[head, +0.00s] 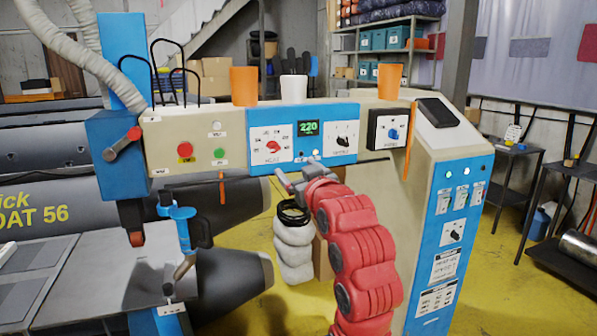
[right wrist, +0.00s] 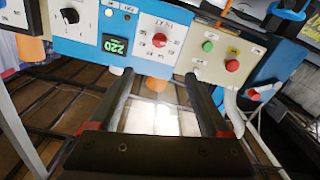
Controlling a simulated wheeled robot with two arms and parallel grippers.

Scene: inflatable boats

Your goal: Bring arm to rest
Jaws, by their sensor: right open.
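My right gripper (head: 299,172) is at the end of the red arm, just below the blue part of the machine's control panel (head: 328,115). In the right wrist view its two fingers (right wrist: 163,100) are spread apart, with nothing between them. The panel crosses the top of that view upside down, with the red knob (right wrist: 159,41) and the green "220" display (right wrist: 115,45) beyond the fingertips. Whether the fingertips touch the panel is unclear. My left gripper does not show.
A white and blue cabinet (head: 462,190) stands close to the right of my arm. A white segmented object with black rings (head: 293,245) hangs or stands left of the arm. Dark grey boat tubes (head: 60,195) and a metal worktable (head: 95,275) are at left.

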